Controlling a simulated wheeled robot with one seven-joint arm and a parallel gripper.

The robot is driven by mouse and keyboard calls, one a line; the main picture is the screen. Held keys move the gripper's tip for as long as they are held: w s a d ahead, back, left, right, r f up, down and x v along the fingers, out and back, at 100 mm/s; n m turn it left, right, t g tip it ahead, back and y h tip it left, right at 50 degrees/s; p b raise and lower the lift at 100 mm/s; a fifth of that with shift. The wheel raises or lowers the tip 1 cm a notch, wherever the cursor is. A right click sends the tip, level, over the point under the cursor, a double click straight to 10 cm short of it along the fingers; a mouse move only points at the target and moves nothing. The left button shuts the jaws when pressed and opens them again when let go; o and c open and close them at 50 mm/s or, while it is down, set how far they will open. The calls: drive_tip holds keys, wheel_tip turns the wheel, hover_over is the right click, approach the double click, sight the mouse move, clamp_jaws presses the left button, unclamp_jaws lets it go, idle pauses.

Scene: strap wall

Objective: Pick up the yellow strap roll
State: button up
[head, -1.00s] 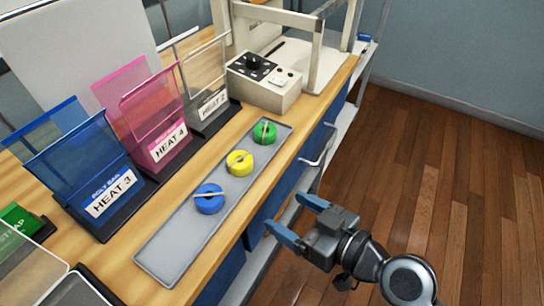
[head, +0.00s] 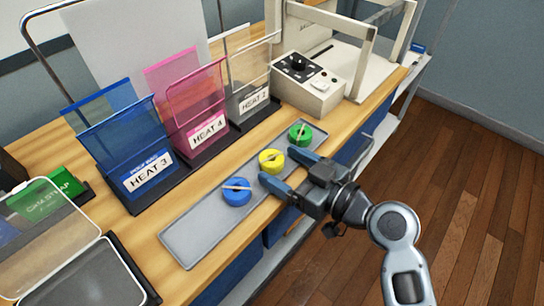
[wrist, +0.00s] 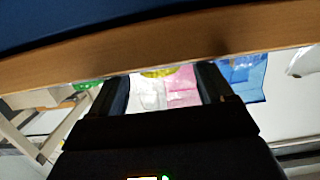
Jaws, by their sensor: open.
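The yellow strap roll (head: 271,161) lies on the grey tray (head: 185,242), between the blue roll (head: 237,192) and the green roll (head: 300,134). My gripper (head: 283,170) is open and empty, its blue-tipped fingers pointing at the yellow roll from the bench's front side. In the head view the fingertips appear close to the roll; whether they touch it I cannot tell. In the wrist view a sliver of the yellow roll (wrist: 158,73) shows between the fingers, mostly hidden by the wooden bench edge (wrist: 150,68).
Blue, pink and clear holders (head: 205,120) labelled HEAT stand behind the tray. A beige machine with a black knob (head: 308,82) stands past the green roll. Clear-lidded boxes (head: 60,250) are at the near left. The floor at right is free.

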drive_tip(key=shift+x, duration=1.15)
drive_tip(key=c, duration=1.1)
drive_tip(key=shift+r, duration=0.1)
